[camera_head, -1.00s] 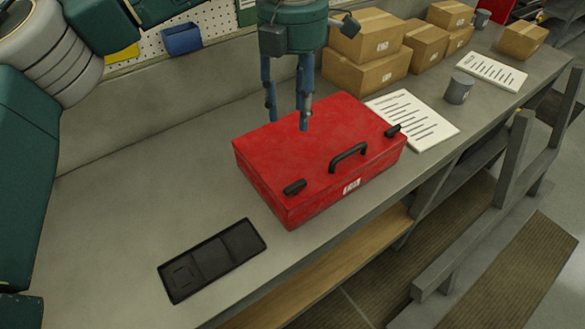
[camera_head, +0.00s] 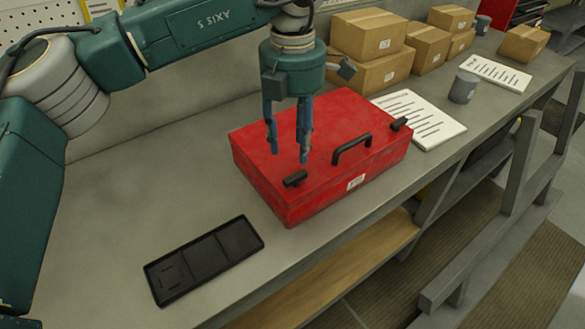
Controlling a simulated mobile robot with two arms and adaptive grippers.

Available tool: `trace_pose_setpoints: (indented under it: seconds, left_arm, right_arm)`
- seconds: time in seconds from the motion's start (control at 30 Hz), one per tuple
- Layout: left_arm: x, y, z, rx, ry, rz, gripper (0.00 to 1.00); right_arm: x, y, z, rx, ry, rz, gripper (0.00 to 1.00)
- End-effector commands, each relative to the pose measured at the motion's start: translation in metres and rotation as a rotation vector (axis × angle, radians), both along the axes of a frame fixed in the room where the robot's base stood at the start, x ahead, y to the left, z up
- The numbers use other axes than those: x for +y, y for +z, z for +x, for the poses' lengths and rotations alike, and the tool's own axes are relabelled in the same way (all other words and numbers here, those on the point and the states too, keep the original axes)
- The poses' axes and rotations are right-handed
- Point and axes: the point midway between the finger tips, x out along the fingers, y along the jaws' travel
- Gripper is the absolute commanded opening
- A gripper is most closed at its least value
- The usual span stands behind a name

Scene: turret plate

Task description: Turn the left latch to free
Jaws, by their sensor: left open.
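A red toolbox (camera_head: 325,115) sits shut on the grey workbench. Its left latch (camera_head: 295,179) is a small black bar at the near left of the lid. Its right latch (camera_head: 399,124) is a similar black bar at the right end, and a black handle (camera_head: 351,149) stands between them. My left gripper (camera_head: 289,157) points down over the lid, open and empty, with its fingertips just behind and above the left latch. I cannot tell the exact gap. My right gripper is not in view.
A black tray (camera_head: 205,260) with compartments lies on the bench (camera_head: 120,215) at the front left. A paper sheet (camera_head: 420,120), a grey cup (camera_head: 463,88) and several cardboard boxes (camera_head: 369,33) stand beyond the toolbox. The bench left of the toolbox is clear.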

Motion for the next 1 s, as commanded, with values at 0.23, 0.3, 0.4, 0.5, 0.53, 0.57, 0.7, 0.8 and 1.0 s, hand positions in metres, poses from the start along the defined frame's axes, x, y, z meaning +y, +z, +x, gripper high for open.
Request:
trace_pose_setpoints:
  seconds: [0.23, 0.3, 0.4, 0.5, 0.53, 0.57, 0.7, 0.8, 1.0]
  left_arm:
    - [0.001, -0.046, -0.001, 0.004, 0.001, 0.001, 0.41]
    - [0.0, -0.056, -0.001, 0.004, 0.001, 0.001, 0.41]
    - [0.0, -0.068, 0.0, 0.002, 0.001, 0.001, 0.41]
    - [0.0, -0.076, 0.0, 0.002, 0.0, 0.0, 0.41]
    - [0.0, -0.077, 0.0, 0.001, 0.0, 0.0, 0.41]
    - [0.0, -0.078, 0.0, 0.001, 0.0, -0.001, 0.41]
    - [0.0, -0.079, 0.0, 0.0, 0.0, 0.0, 0.41]
    - [0.0, -0.079, 0.0, 0.0, 0.0, 0.0, 0.41]
    - [0.0, -0.079, 0.0, 0.0, 0.0, 0.0, 0.05]
  right_arm:
    - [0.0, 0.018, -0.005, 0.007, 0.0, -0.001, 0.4]
    - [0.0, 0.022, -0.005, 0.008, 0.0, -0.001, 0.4]
    - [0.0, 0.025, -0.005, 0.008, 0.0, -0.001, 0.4]
    - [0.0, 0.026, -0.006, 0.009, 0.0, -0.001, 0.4]
    - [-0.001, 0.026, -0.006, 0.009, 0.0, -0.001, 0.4]
    - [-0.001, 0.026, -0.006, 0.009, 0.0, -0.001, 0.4]
    - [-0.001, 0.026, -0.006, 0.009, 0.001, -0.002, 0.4]
    - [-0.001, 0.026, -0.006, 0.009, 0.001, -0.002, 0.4]
    - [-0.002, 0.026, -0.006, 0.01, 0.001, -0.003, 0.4]
